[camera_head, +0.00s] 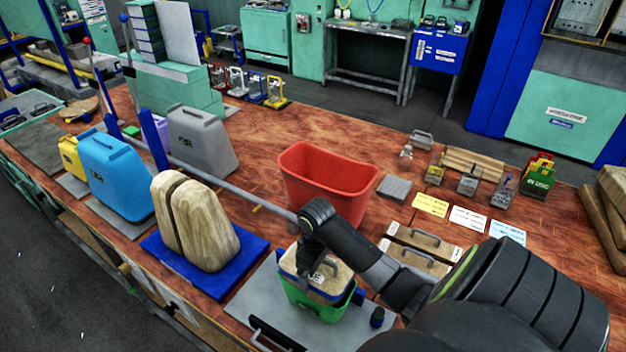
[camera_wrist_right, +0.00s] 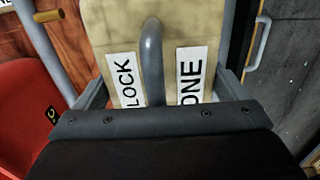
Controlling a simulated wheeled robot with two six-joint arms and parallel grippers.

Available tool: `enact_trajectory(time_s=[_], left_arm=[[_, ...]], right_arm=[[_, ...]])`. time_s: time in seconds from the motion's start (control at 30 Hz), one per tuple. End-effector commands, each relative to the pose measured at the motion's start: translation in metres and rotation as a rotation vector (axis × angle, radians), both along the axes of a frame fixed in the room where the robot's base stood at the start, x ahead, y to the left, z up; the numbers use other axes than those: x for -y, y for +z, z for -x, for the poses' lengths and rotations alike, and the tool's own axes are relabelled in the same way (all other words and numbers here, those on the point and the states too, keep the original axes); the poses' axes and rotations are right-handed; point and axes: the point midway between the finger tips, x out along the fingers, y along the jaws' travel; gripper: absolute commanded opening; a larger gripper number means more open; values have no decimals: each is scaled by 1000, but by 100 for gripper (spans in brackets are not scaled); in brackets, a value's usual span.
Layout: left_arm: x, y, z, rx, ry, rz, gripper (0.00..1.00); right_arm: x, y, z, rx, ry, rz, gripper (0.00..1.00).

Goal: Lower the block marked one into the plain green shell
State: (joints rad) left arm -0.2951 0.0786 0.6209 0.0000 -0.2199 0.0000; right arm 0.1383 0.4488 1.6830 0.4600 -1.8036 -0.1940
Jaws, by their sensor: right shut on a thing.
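The wooden block marked one (camera_head: 337,279) has a grey handle on top, and its label reads "LOCK" and "ONE" in the right wrist view (camera_wrist_right: 110,30). My right gripper (camera_head: 310,262) is shut on the block's handle from above. The green shell (camera_head: 313,306) stands on a grey plate directly below the block. A dark blue band shows between the wood and the shell's rim. The block's lower part is hidden by the shell's front wall, and I cannot tell how deep it sits. My left gripper is not in view.
A red bin (camera_head: 325,185) stands just behind the shell. A split wooden form on a blue base (camera_head: 205,272) is to the left. Two handled wooden blocks (camera_head: 420,252) lie to the right under my arm. A small dark knob (camera_head: 377,317) is beside the shell.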

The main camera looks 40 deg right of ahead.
Motion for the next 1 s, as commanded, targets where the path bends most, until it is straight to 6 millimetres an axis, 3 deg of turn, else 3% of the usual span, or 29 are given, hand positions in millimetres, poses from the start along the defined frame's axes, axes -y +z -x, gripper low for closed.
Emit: enact_trajectory(time_s=[0.33,1.0], left_arm=[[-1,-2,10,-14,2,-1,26],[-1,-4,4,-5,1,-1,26]], right_arm=[[2,-6,0,1,-1,1,25],[2,-11,-1,1,-1,1,25]])
